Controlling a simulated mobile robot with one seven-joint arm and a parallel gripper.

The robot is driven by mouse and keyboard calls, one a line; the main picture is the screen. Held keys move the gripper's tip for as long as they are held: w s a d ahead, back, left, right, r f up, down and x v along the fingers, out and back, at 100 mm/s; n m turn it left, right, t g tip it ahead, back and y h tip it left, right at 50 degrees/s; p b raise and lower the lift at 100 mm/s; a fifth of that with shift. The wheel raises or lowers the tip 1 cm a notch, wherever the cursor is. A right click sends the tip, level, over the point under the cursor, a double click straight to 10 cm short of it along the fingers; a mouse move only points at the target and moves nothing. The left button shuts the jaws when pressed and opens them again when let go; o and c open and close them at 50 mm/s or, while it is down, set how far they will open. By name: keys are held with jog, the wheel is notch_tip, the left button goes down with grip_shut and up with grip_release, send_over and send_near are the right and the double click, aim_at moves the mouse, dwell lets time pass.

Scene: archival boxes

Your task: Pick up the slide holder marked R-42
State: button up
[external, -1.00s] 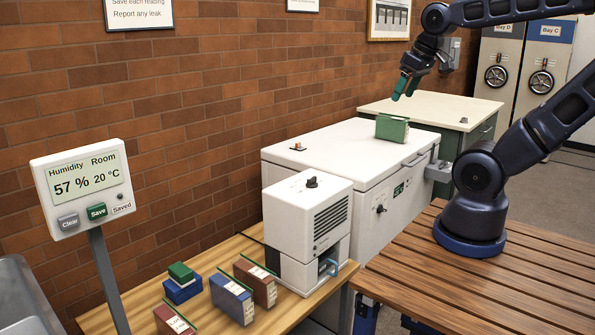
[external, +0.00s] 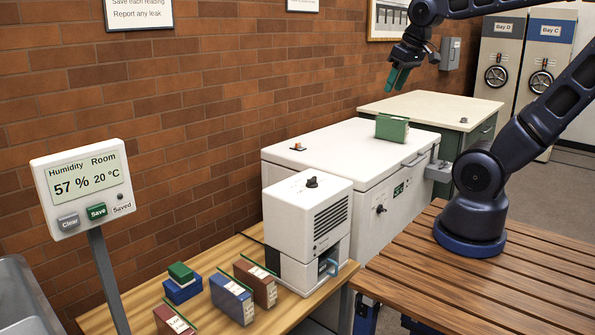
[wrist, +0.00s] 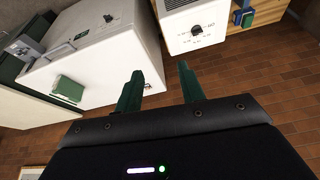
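No R-42 marking is legible in any view, so I cannot tell which item bears it. A green box-like holder (external: 391,128) stands on the white chest's lid; it also shows in the wrist view (wrist: 69,89). On the wooden table stand a blue holder (external: 231,298), a brown holder (external: 256,283) and a dark red holder (external: 174,321), each with a pale label too small to read. My gripper (external: 398,78) is in the air above the chest, above the green holder and apart from it. In the wrist view its green fingers (wrist: 160,82) are spread and empty.
The white chest (external: 320,148) has a small orange-topped item (external: 297,147) on its lid. A white machine (external: 306,225) stands at the table's right end. A small green block rests on a blue box (external: 182,290). A slatted bench (external: 480,290) lies under my arm's base. The brick wall is behind.

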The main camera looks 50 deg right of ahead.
jog(key=w+d+r+m+g+h, duration=0.1)
jog(key=w+d+m, duration=0.1)
jog(key=w, duration=0.7)
jog(key=w+d+r+m, duration=0.1)
jog(key=w+d+m, duration=0.15)
jog(key=w, duration=0.55)
jog(key=m+g+h, duration=0.3)
jog(key=m, duration=0.9)
send_over(298, 143)
jog(key=a, duration=0.4)
notch_tip(298, 143, down, 26)
jog(key=shift+x, duration=5.65)
jog(key=shift+c, duration=0.5)
grip_shut()
